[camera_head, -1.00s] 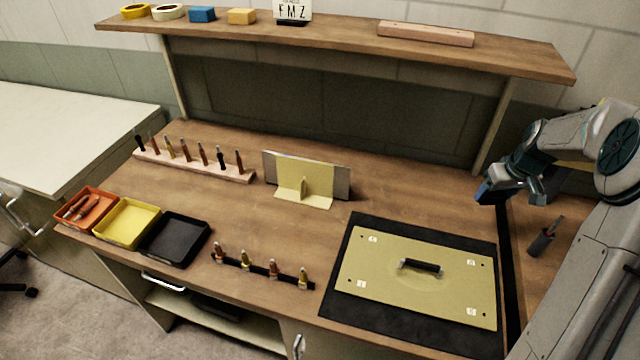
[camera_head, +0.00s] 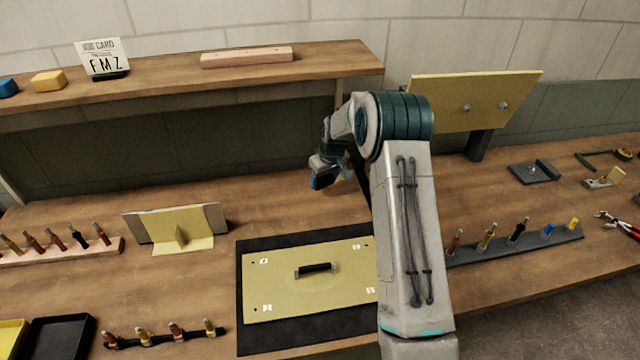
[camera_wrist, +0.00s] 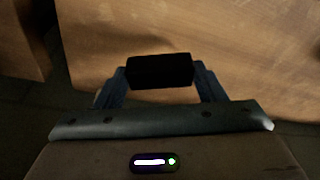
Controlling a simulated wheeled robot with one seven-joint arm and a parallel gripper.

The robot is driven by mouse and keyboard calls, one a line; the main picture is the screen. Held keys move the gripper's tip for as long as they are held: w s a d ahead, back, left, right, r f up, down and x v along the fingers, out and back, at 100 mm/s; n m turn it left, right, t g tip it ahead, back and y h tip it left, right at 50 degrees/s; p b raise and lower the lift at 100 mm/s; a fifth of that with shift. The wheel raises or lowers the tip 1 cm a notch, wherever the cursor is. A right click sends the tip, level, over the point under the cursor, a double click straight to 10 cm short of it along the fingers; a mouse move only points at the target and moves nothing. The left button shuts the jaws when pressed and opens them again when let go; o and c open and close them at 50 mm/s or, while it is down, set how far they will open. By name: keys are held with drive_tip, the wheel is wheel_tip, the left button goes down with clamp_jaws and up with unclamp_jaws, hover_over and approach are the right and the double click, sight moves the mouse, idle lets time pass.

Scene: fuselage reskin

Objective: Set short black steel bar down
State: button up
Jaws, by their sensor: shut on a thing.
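In the wrist view a short black bar (camera_wrist: 160,71) lies crosswise between the two fingers of my gripper (camera_wrist: 160,84). The fingers are shut on it, one at each end. Brown wood surface (camera_wrist: 240,50) shows beyond the bar; I cannot tell whether the bar touches it. In the head view my gripper (camera_head: 324,178) is over the bench behind the black mat (camera_head: 280,238), pointing down and left. The bar cannot be made out in that view.
A yellow-green panel with a black handle (camera_head: 300,285) lies on the mat. A bracketed plate (camera_head: 175,228) stands to its left. A tool strip (camera_head: 165,336) is in front, and a dark tool rail (camera_head: 520,245) is at right. A tilted yellow panel (camera_head: 470,100) stands behind my arm.

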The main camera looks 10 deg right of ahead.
sight(321, 196)
drive_tip(key=shift+w+a+f, duration=0.4)
drive_tip(key=shift+w+f, duration=0.05)
drive_tip(key=shift+w, duration=0.1)
wheel_tip(321, 196, down, 3)
drive_tip(key=shift+r+p, duration=0.1)
drive_tip(key=shift+p, duration=0.85)
drive_tip(key=shift+f, duration=0.45)
drive_tip(key=shift+f, duration=0.15)
drive_tip(key=o, duration=1.4)
drive_tip(key=shift+s, duration=0.1)
